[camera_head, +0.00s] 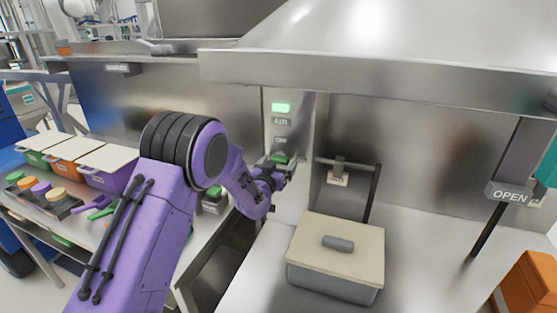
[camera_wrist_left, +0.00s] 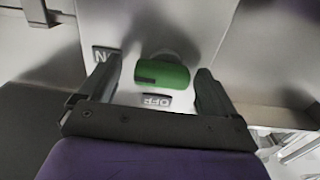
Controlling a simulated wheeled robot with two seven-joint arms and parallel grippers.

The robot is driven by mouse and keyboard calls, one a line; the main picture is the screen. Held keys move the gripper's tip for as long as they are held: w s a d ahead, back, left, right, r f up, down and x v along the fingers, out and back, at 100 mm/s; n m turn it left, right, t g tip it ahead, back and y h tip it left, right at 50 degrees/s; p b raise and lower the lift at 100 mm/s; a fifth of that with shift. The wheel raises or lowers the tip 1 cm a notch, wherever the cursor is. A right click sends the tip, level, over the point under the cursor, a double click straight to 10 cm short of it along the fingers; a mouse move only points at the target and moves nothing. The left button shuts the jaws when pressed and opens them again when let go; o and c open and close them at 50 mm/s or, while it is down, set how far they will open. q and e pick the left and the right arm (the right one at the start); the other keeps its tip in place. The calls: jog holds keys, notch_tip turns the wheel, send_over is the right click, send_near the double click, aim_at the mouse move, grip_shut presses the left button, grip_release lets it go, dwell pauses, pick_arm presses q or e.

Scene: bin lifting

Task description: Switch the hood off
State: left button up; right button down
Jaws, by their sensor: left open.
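The hood (camera_head: 380,72) is a large stainless steel canopy across the top of the head view. Below its edge, a steel control panel (camera_head: 303,125) carries a lit green indicator (camera_head: 281,107) and a green knob (camera_head: 280,158). My left gripper (camera_head: 284,166) is at this knob, partly covering it. In the left wrist view, the knob (camera_wrist_left: 163,76) lies crosswise between the two open fingers of my left gripper (camera_wrist_left: 157,72), with gaps at both sides. An OFF label (camera_wrist_left: 155,100) and a partly hidden label ending in N (camera_wrist_left: 103,54) are beside it. My right gripper is out of view.
A grey bin with a beige lid (camera_head: 310,240) stands on the steel worktop right of my arm. A bar handle (camera_head: 345,162) and an OPEN sign (camera_head: 508,194) are behind it. Several lidded bins (camera_head: 75,148) stand at left. An orange object (camera_head: 530,285) is at lower right.

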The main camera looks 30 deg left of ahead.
pick_arm(q)
jog(key=shift+s+a+r, duration=0.1)
jog(key=shift+a+r, duration=0.05)
jog(key=shift+a, duration=0.05)
jog(key=shift+d, duration=0.1)
jog(key=c, duration=1.1)
jog(key=shift+o, duration=0.2)
